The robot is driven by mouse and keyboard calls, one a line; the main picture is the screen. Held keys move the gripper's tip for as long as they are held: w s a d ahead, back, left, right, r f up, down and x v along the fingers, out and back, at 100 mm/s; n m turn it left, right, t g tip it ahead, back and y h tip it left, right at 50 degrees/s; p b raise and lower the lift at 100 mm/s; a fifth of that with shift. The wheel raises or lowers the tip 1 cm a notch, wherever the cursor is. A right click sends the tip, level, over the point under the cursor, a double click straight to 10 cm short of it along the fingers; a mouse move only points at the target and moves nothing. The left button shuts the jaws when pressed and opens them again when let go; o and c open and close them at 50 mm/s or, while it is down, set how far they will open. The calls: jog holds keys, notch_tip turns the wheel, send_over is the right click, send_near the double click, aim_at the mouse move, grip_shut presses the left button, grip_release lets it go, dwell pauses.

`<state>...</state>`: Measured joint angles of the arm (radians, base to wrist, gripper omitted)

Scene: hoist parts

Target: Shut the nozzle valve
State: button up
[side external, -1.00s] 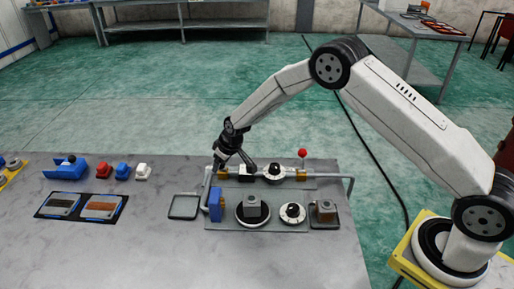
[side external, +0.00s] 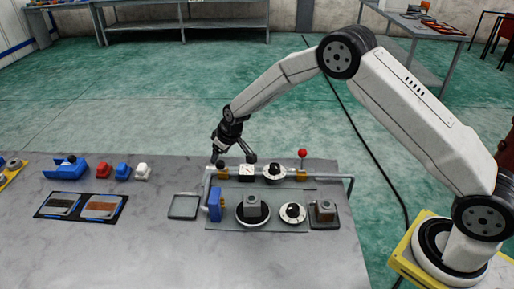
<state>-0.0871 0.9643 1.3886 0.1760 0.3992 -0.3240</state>
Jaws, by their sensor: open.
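A grey pipe (side external: 349,186) runs along the back of the fixture on the table. The lever stands upright near the pipe's right end. Which of these is the nozzle valve I cannot tell. My gripper (side external: 233,159) is open and empty, its fingers spread above the pipe's left end, near the gauge. It looks clear of the pipe, though contact is hard to judge.
A plate in front of the pipe carries a blue block (side external: 215,205), a black round base with a grey block (side external: 253,209) and another dial (side external: 292,213). The front of the table is clear.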

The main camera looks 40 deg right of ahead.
jog(key=shift+d+r, duration=0.1)
jog(key=shift+r, duration=2.2)
jog(key=shift+s+d+r, duration=0.2)
jog(key=shift+s+r, duration=0.1)
jog(key=shift+s, duration=0.15)
jog(key=s+d+r+m+g, duration=0.1)
jog(key=s+d+r, duration=0.1)
jog(key=s, duration=1.3)
jog(key=s+d+r+m+h, duration=0.1)
jog(key=s+d+r+m, duration=0.1)
jog(key=s, duration=1.4)
jog(key=shift+s+d+r+g, duration=0.25)
jog(key=shift+d+r+g, duration=0.2)
jog(key=shift+d, duration=0.5)
